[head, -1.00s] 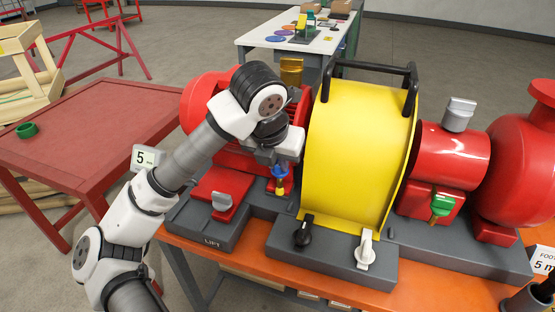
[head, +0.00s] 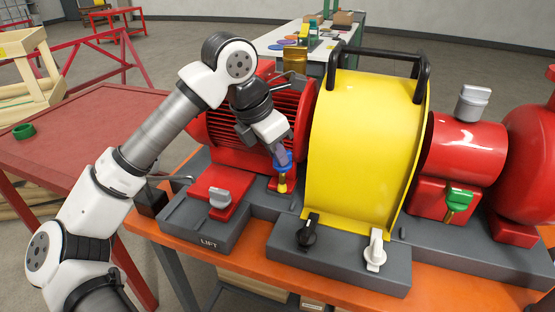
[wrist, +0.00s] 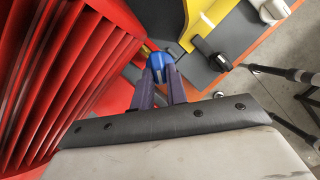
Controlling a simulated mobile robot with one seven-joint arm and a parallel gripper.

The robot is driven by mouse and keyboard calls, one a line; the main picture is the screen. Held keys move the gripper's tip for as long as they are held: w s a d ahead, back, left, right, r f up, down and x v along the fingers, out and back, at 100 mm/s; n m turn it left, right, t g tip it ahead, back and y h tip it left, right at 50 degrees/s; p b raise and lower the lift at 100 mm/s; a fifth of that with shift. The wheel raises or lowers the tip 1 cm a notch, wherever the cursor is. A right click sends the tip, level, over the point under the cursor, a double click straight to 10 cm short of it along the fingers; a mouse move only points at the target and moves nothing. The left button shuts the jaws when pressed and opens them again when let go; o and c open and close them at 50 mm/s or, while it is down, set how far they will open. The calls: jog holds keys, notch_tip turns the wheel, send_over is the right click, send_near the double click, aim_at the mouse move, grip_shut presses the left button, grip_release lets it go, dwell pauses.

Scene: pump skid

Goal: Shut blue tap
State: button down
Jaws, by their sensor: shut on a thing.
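The blue tap (head: 285,161) sits on a brass stem above a red block, between the red finned motor and the yellow guard. In the wrist view the blue tap handle (wrist: 160,62) lies between the fingertips. My gripper (head: 281,158) reaches down to it from the upper left, tilted, and is shut on the handle. In the wrist view my gripper (wrist: 161,75) has a finger on each side of the blue handle. The fingers hide part of the handle, so its exact angle is hard to tell.
The yellow guard (head: 362,150) stands close to the right of my gripper. The red finned motor (head: 235,130) is close on the left. A black knob (head: 307,230), a white knob (head: 375,250), a grey LIFT-side knob (head: 219,197) and a green tap (head: 459,200) are nearby.

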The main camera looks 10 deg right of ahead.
jog(key=m, duration=0.1)
jog(key=m+g, duration=0.1)
jog(key=m, duration=0.1)
jog(key=shift+w+m+g, duration=0.25)
jog(key=shift+m+g, duration=0.05)
jog(key=shift+w+m+g, duration=0.15)
jog(key=shift+m+g, duration=0.2)
jog(key=shift+m, duration=0.65)
jog(key=shift+w+m+g, duration=0.1)
jog(key=shift+m+g, duration=0.25)
jog(key=shift+m, duration=0.65)
jog(key=c, duration=1.4)
grip_release()
